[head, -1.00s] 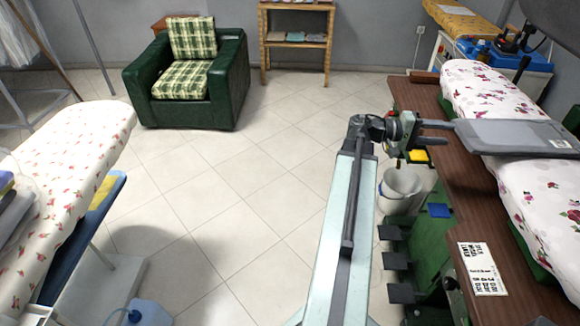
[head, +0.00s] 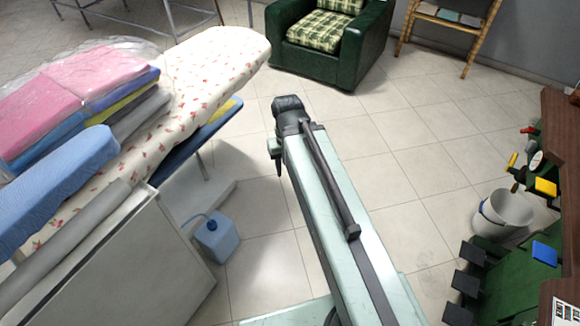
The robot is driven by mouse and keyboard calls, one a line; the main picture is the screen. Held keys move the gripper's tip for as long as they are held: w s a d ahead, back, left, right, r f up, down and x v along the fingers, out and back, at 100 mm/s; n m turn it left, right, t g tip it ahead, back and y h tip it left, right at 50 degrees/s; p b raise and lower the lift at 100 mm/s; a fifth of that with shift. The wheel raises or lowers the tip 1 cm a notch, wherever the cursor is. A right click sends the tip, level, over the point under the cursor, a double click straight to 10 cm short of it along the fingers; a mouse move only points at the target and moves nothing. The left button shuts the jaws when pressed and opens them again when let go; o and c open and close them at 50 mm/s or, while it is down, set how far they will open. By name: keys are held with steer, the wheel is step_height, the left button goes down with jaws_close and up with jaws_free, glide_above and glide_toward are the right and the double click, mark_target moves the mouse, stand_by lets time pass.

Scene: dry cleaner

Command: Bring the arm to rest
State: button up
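My arm (head: 335,205) reaches up from the bottom of the head view, its pale long link over the tiled floor between the left ironing board and the right-hand bench. Its dark wrist joint (head: 288,108) is at the far end, in front of the green armchair and apart from it. My gripper (head: 277,160) shows only as a small pale and dark part beside the link, pointing down. The rest of it is hidden behind the arm, so its fingers cannot be made out. No held thing shows.
A floral ironing board (head: 215,60) with folded clothes (head: 60,85) stands left, a blue jug (head: 215,238) below it. The green armchair (head: 370,45) is at the back. A white bucket (head: 503,215) and wooden bench (head: 562,130) stand right. Tiled floor between is clear.

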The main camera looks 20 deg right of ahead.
steer(key=shift+r, duration=0.1)
step_height(320, 180, up, 11)
steer(key=p, duration=1.1)
